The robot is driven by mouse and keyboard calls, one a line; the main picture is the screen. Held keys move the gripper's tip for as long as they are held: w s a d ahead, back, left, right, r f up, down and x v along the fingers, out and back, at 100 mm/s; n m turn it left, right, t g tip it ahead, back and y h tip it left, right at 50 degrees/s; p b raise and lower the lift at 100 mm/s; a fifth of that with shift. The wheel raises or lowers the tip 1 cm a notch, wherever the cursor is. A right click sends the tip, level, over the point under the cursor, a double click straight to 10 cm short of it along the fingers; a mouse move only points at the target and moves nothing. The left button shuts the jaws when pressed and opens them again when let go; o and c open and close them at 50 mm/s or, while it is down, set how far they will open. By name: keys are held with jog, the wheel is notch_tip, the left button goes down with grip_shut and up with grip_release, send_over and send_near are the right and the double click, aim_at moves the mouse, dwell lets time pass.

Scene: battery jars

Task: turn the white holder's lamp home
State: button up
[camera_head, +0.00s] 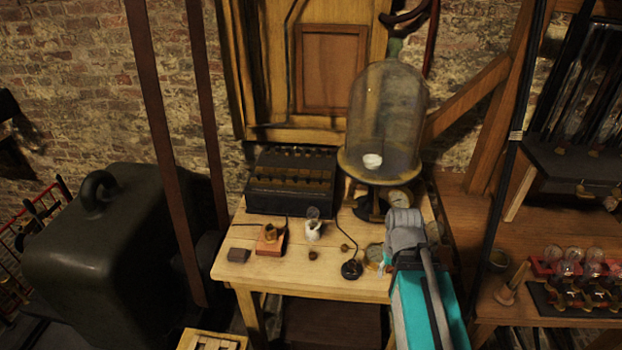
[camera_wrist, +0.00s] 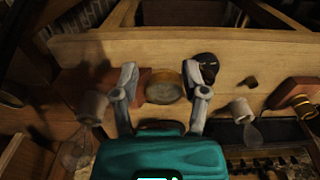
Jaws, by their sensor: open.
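A white holder (camera_head: 312,233) stands upright on the wooden table, with a small clear glass lamp (camera_head: 313,214) in its top. In the wrist view a white holder (camera_wrist: 240,109) with a clear lamp (camera_wrist: 251,134) is right of my gripper. A second pale holder (camera_wrist: 91,106) with a larger glass lamp (camera_wrist: 77,150) is on the left there. How far either lamp is turned in does not show. My gripper (camera_wrist: 160,74) is open and empty, its fingers spread above a round brass dial (camera_wrist: 163,88). In the head view my gripper (camera_head: 384,266) is over the table's right front, partly hidden.
A black box (camera_head: 290,180) is behind. A glass bell jar (camera_head: 388,115) stands back right.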

jog(key=o, duration=0.3)
jog(key=shift+w+d, duration=0.1)
jog(key=shift+o, duration=1.2)
jog(key=shift+w+r, duration=0.15)
jog(key=shift+w, duration=0.05)
jog(key=shift+o, duration=0.3)
jog(key=w+a+r+m+p, duration=0.2)
jog(key=w+a+m+p, duration=0.1)
jog(key=w, duration=0.4)
jog(key=w+a+r+m+p, duration=0.2)
jog(key=w+a+r, duration=0.1)
jog(key=w+a, duration=0.3)
jog(key=shift+w+a+r+m+p, duration=0.25)
jog(key=shift+w+m+p, duration=0.15)
jog(key=shift+w, duration=0.35)
notch_tip(320, 180, up, 4)
jog(key=m+p, duration=0.4)
jog(key=m, duration=0.2)
send_over(313, 212)
jog(key=w, duration=0.1)
jog(key=shift+w+r, duration=0.1)
jog(key=shift+w, duration=0.05)
notch_tip(313, 212, down, 14)
jog(key=b, duration=1.3)
jog(key=shift+r+b, duration=0.1)
jog(key=shift+b, duration=0.2)
jog(key=shift+c, duration=0.3)
